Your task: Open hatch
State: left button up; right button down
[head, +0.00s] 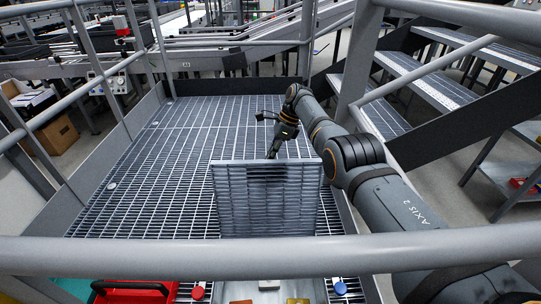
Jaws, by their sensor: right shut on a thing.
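The hatch (266,203) is a grey grated panel in the catwalk floor. It stands raised and steeply tilted, with its top edge up and its lower part near the front of the platform. My right gripper (272,151) is at the top edge of the hatch, near its middle, and is shut on it. The fingertips are small in the view and partly hidden behind the edge. My left gripper is not in view. The floor opening is hidden behind the panel.
The grated catwalk floor (150,170) is clear to the left and behind the hatch. A grey railing (200,257) crosses in front. Stairs (425,85) rise on the right. A red toolbox (133,291) lies at the lower left.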

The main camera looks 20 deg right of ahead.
jog(key=shift+s+a+f, duration=0.1)
jog(key=shift+s+f, duration=0.15)
jog(key=shift+f, duration=0.4)
jog(key=shift+s+f, duration=0.25)
jog(key=shift+f, duration=0.35)
jog(key=c, duration=1.7)
grip_release()
jog(key=shift+w+f+g, duration=0.15)
jog(key=shift+g, duration=0.15)
jog(key=o, duration=0.3)
jog(key=shift+w+f, duration=0.5)
jog(key=shift+w, duration=0.25)
jog(key=shift+o, duration=0.2)
jog(key=shift+s+r, duration=0.35)
jog(key=shift+r, duration=0.25)
notch_tip(320, 180, up, 10)
